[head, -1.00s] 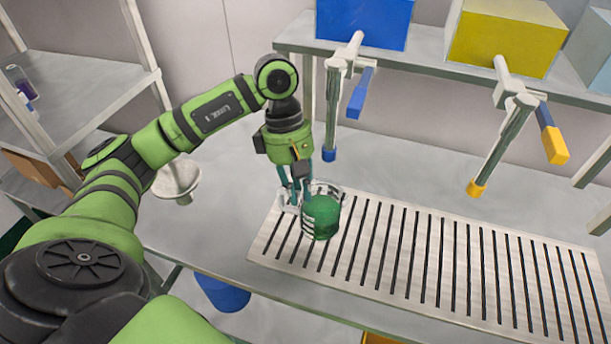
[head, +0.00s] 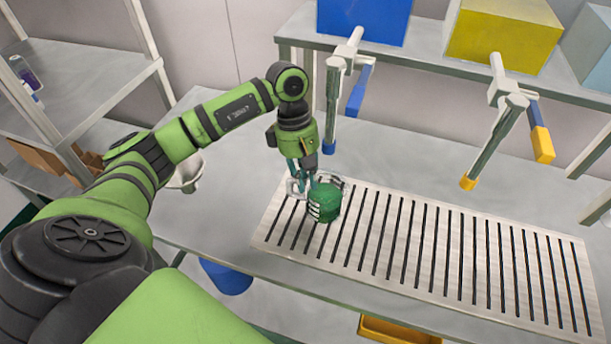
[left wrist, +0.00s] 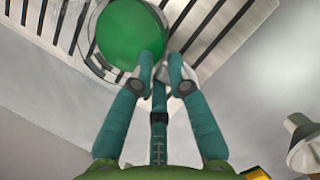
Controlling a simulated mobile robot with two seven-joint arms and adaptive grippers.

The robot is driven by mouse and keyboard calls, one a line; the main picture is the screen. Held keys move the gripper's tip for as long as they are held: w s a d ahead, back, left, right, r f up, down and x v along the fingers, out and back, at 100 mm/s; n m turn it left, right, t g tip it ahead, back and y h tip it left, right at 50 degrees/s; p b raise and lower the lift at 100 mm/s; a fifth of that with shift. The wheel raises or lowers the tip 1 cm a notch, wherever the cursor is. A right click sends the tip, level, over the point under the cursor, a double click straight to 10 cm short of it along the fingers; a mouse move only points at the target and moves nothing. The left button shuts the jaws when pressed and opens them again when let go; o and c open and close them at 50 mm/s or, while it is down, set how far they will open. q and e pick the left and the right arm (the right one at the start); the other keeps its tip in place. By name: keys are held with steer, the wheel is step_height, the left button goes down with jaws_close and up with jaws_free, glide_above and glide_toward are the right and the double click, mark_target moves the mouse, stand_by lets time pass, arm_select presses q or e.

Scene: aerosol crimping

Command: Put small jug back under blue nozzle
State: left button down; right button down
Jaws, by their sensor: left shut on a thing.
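The small jug (head: 325,203) is clear with green liquid and white marks on its side. It is at the left end of the slotted drip grate, upright as far as I can tell. My left gripper (head: 303,188) is shut on its handle side. In the left wrist view the jug (left wrist: 130,35) shows from above, with the fingertips (left wrist: 160,75) close together at its near edge. The blue nozzle (head: 328,147) hangs from a tap above and behind the jug. I cannot tell whether the jug touches the grate. My right gripper is not in view.
The slotted grate (head: 480,260) runs clear to the right. A yellow nozzle (head: 468,182) hangs farther right. Blue (head: 362,18) and yellow (head: 505,35) boxes stand on the shelf above.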

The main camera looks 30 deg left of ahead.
arm_select(q)
steer(key=c, duration=1.2)
jaws_free()
steer(key=shift+r+p, duration=0.2)
steer(key=shift+p, duration=0.15)
steer(key=shift+w+a+r+b, duration=0.1)
steer(key=shift+a+r+b, duration=0.1)
steer(key=shift+b, duration=0.15)
steer(key=b+v, duration=0.3)
steer(key=v, duration=0.8)
steer(key=shift+r, duration=0.25)
